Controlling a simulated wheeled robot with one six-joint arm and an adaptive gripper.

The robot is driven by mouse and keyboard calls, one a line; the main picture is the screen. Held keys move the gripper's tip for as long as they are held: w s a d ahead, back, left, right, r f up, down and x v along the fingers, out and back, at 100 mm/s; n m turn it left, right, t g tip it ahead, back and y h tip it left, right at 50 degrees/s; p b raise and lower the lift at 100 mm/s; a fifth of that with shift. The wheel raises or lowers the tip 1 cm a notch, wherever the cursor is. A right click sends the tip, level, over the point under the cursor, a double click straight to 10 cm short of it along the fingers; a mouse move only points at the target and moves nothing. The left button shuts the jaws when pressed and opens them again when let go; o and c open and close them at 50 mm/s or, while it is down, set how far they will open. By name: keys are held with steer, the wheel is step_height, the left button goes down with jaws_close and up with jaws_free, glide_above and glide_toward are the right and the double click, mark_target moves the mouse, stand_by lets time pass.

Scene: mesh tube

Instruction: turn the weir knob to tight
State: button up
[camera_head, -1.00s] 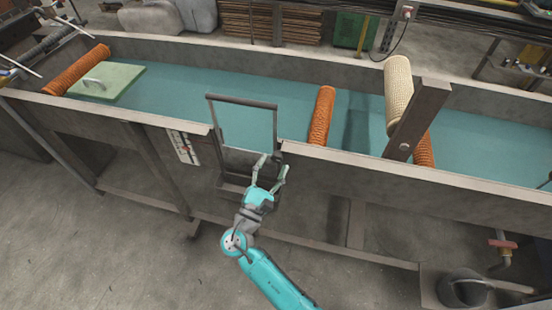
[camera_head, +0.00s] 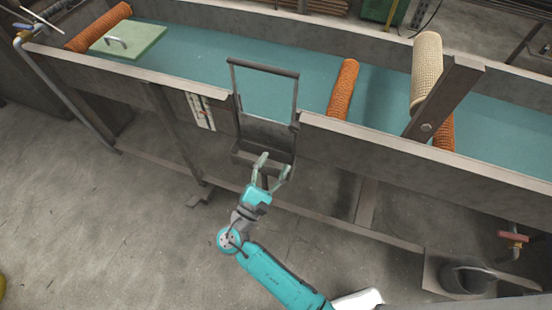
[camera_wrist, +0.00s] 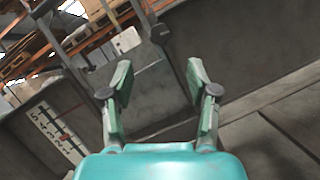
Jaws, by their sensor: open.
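The weir is a dark upright metal frame (camera_head: 264,68) set in a notch of the channel's near wall, with a dark box-like sill below it. A small dark round knob (camera_wrist: 160,33) shows on the frame's right post in the wrist view. In the head view the knob (camera_head: 294,126) is only a small dark spot, and its setting cannot be read. My gripper (camera_head: 275,163) is open and empty in front of the sill, below the knob. In the wrist view my gripper (camera_wrist: 160,65) has its fingers spread, with the knob beyond them and apart from them.
The channel wall (camera_head: 390,140) runs across the view. A white scale plate (camera_head: 201,111) is fixed left of the weir. A bucket (camera_head: 466,278) stands right. The front floor is clear.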

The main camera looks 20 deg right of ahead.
mark_target(294, 131)
steer(key=w+d+r+n+t+y, duration=0.1)
steer(key=w+d+n, duration=0.1)
steer(key=w+d+r+n+t+y, duration=0.1)
steer(key=w+d+r+n, duration=0.1)
steer(key=w+d+n, duration=0.1)
steer(key=w+d+r+n+t+y, duration=0.1)
steer(key=w+d+n, duration=0.1)
steer(key=d+n, duration=0.1)
steer(key=shift+w+d+r, duration=0.1)
steer(key=shift+w+r, duration=0.05)
steer(key=shift+w, duration=0.2)
stand_by(0.4)
